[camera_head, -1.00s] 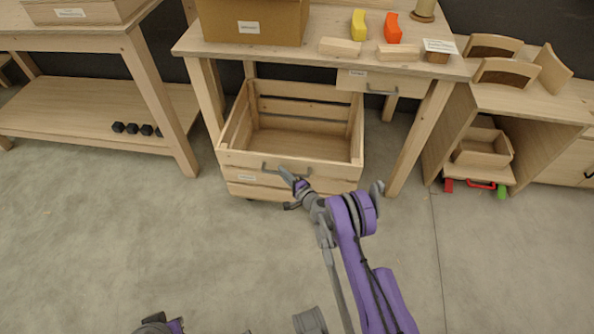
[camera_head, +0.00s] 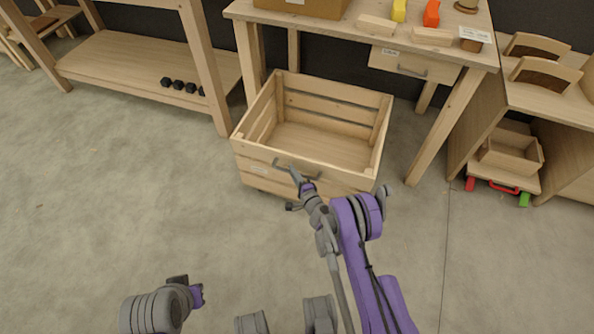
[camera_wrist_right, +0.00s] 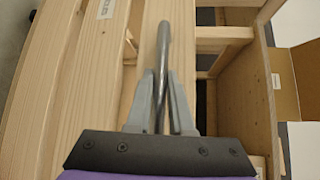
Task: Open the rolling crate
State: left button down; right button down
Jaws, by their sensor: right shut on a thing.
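The rolling crate (camera_head: 258,166) is an open-topped slatted wooden box on the floor. It stands mostly out in front of the workbench, and its inside looks empty. Its grey bar handle (camera_head: 283,164) is on the front face. My right gripper (camera_head: 297,176) is shut on this handle. In the right wrist view, the handle (camera_wrist_right: 163,45) runs between the two grey fingers of the right gripper (camera_wrist_right: 160,95), with the crate's front boards (camera_wrist_right: 70,70) beside it. Part of my left arm shows at the bottom left, but its fingers are not clear.
The workbench (camera_head: 340,28) stands behind the crate, with a shut drawer (camera_head: 412,68) and colored blocks on top. A shelf table (camera_head: 130,62) with black dumbbells is at the left. A cabinet (camera_head: 520,95) with a small wheeled box is at the right. Floor in front is clear.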

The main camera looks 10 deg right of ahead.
jog(key=shift+s, duration=0.1)
jog(key=c, duration=0.8)
grip_release()
